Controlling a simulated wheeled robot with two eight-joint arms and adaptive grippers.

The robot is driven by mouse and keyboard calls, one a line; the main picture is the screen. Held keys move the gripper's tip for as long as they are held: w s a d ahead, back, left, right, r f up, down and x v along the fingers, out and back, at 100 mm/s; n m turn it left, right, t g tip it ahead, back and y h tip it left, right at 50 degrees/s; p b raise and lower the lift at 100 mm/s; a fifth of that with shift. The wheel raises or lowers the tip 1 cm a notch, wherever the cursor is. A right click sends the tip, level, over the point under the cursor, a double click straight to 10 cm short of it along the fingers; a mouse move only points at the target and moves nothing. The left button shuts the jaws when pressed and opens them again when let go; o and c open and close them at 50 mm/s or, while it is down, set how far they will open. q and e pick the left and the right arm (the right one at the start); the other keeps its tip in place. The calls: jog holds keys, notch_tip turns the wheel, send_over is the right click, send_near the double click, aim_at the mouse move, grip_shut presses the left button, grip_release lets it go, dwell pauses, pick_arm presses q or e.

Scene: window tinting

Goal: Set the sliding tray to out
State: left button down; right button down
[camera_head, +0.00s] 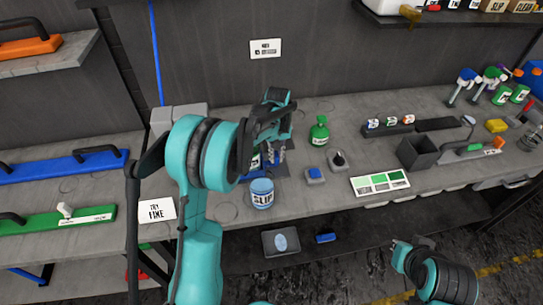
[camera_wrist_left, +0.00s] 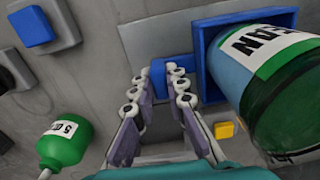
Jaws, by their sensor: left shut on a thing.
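The sliding tray (camera_wrist_left: 262,17) is a blue open-topped box on a grey plate, with a green-and-blue can labelled "...EAN" (camera_wrist_left: 285,80) in it. A blue block (camera_wrist_left: 158,70) shows beside the tray's wall, between the fingertips of my left gripper (camera_wrist_left: 163,82). The left gripper is shut on this block. In the head view my left gripper (camera_head: 272,152) is low over the bench, and my arm hides most of the tray. My right arm is at the lower right, and its gripper (camera_head: 408,252) is too unclear to tell its state.
A blue "SLIP" tub (camera_head: 262,194) stands in front of the left gripper. A green bottle (camera_head: 319,131), a blue button block (camera_head: 315,175) and a dark knob (camera_head: 339,160) are to its right. A green swatch card (camera_head: 380,183) lies further right. A "TRY FINE" sign (camera_head: 157,210) is at left.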

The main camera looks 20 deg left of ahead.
pick_arm(q)
jog(key=shift+w+d, duration=0.1)
jog(key=shift+d, duration=0.05)
jog(key=c, duration=1.5)
grip_release()
jog(key=shift+c, duration=0.2)
jog(key=shift+d, duration=0.15)
jog(key=shift+r, duration=0.1)
jog(key=shift+r, duration=0.25)
notch_tip(320, 180, up, 11)
jog(key=shift+r, duration=0.15)
